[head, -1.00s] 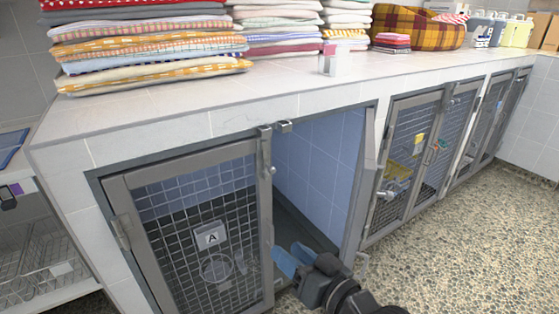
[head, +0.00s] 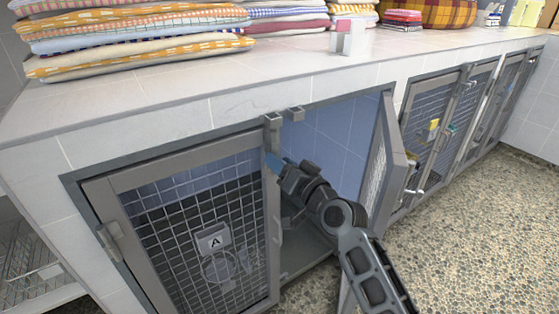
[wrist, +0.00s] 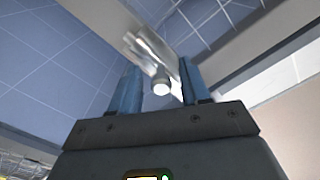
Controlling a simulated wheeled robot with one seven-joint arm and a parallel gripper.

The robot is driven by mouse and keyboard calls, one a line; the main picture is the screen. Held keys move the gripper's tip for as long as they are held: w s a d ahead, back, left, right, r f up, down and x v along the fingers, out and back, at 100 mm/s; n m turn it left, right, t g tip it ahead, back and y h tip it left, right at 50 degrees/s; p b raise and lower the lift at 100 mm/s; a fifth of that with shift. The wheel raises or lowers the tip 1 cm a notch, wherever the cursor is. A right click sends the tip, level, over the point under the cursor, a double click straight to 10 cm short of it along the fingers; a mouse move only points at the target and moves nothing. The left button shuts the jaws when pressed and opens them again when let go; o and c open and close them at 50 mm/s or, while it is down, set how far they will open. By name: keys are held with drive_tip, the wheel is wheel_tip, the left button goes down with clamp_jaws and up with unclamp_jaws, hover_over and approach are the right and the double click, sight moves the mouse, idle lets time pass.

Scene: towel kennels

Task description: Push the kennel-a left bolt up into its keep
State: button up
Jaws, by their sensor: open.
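The left door of kennel A (head: 118,188) is a grey framed mesh door with an "A" tag (head: 212,242), standing shut in its opening. A grey keep (head: 272,119) sits on the top frame above that door's free edge. My gripper (head: 275,163) is at that edge, just below the keep, with its blue fingers pointing up and left. The bolt is hidden behind the gripper in the head view. In the wrist view, the open fingers stand either side of a pale round bolt knob (wrist: 160,86), with a blurred shiny bolt (wrist: 145,45) above it.
The right door of kennel A (head: 391,135) is swung outward, close to my arm. A second keep (head: 296,114) sits beside the first. Folded towels (head: 140,40) lie on the tiled counter (head: 200,75) above. The pebbled floor (head: 480,210) is clear at right.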

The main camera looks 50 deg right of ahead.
drive_tip(key=shift+w+d, duration=0.1)
drive_tip(key=shift+w, duration=0.4)
clamp_jaws()
